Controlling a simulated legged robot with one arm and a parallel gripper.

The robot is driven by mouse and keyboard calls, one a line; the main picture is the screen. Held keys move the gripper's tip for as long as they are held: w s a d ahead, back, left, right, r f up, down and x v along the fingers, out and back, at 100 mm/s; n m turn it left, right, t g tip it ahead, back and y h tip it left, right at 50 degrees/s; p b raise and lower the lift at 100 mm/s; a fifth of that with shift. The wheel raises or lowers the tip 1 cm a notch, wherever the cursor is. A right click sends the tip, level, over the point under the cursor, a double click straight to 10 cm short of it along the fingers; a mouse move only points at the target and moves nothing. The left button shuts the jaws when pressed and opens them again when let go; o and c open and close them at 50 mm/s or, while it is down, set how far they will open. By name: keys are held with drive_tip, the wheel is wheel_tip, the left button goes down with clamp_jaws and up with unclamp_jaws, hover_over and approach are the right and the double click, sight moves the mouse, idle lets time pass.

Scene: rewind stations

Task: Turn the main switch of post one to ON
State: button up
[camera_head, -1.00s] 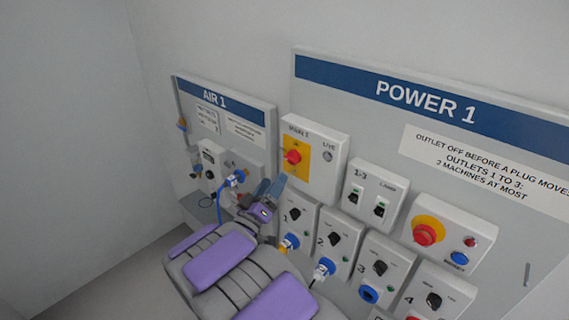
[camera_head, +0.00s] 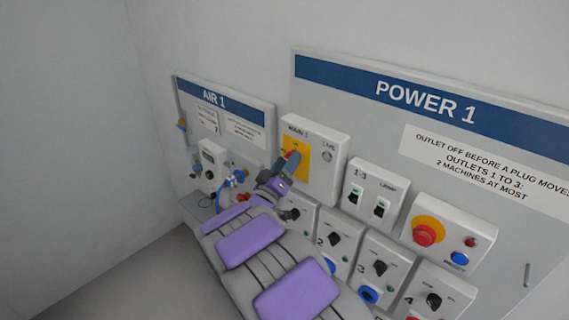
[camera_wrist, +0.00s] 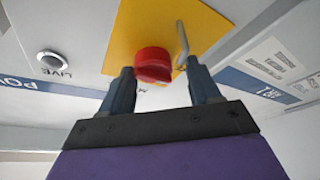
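The main switch is a red rotary knob (camera_wrist: 153,65) on a yellow plate (camera_wrist: 197,30), with a grey metal hasp beside it in the wrist view. In the head view the yellow plate (camera_head: 301,162) sits on the white MAIN 1 box (camera_head: 322,178), and my gripper covers most of the knob. My gripper (camera_wrist: 160,82) is open, with one finger on each side of the knob's near end. Whether either finger touches the knob cannot be told. In the head view my gripper (camera_head: 289,162) is in front of the box.
The LIVE lamp (camera_head: 328,156) is on the same box. Right of it are the 1-3 and lamp switches (camera_head: 375,195), outlet boxes (camera_head: 340,238) and a red emergency button (camera_head: 427,232). The AIR 1 panel (camera_head: 252,112) with a blue hose coupling (camera_head: 236,177) stands left.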

drive_tip(key=shift+d, duration=0.5)
drive_tip(key=c, duration=0.3)
drive_tip(key=shift+a, duration=0.15)
drive_tip(key=c, duration=0.6)
